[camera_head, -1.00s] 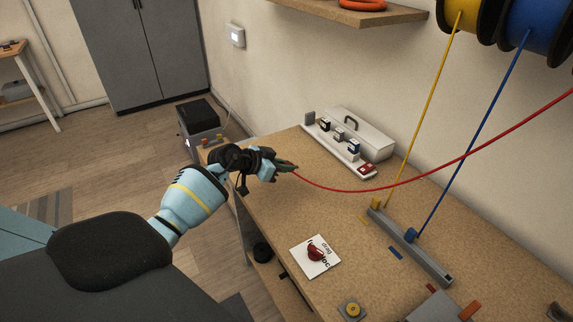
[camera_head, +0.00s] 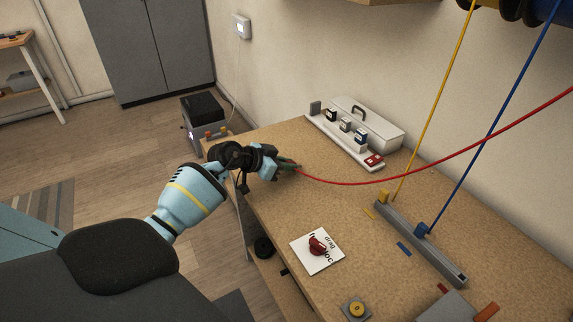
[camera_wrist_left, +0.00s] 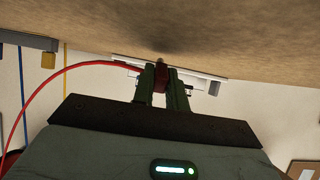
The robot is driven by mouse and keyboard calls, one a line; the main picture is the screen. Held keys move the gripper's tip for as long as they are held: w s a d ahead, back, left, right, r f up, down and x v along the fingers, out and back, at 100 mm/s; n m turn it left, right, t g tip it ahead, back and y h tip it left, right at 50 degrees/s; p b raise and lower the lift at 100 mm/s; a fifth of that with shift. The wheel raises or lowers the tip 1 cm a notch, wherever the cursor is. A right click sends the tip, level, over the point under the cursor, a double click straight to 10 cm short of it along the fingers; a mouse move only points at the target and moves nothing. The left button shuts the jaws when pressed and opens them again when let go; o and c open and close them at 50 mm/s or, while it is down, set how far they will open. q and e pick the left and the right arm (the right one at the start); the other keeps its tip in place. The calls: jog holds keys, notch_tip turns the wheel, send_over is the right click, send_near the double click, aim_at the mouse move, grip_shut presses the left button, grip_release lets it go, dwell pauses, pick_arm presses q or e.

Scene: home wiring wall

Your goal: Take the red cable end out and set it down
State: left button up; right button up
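My left gripper (camera_head: 288,165) is over the left part of the wooden bench and is shut on the red cable end. The red cable (camera_head: 400,178) hangs in a curve from the fingers and rises to the upper right. In the left wrist view, the red cable end (camera_wrist_left: 160,76) sits between the green fingers (camera_wrist_left: 165,92), its tip showing past them. The bench surface shows close beyond the tip; I cannot tell whether they touch. My right gripper is not in view.
A grey rail (camera_head: 440,255) holds the yellow cable (camera_head: 433,112) and blue cable (camera_head: 490,135). A white strip (camera_head: 333,133) with small blocks lies by a white toolbox (camera_head: 375,130). A white card (camera_head: 303,254) has a red knob. Bare bench (camera_head: 280,210) lies near the gripper.

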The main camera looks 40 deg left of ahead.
pick_arm(q)
jog(key=o, duration=0.5)
jog(key=shift+c, duration=0.2)
jog(key=shift+s+a+r, duration=0.25)
jog(key=shift+s+r, duration=0.05)
jog(key=shift+s, duration=0.1)
jog(key=p+v, duration=0.1)
jog(key=v, duration=0.5)
jog(key=shift+s+a+r+p, duration=0.1)
jog(key=shift+s+r+p, duration=0.05)
jog(key=shift+s+p, duration=0.2)
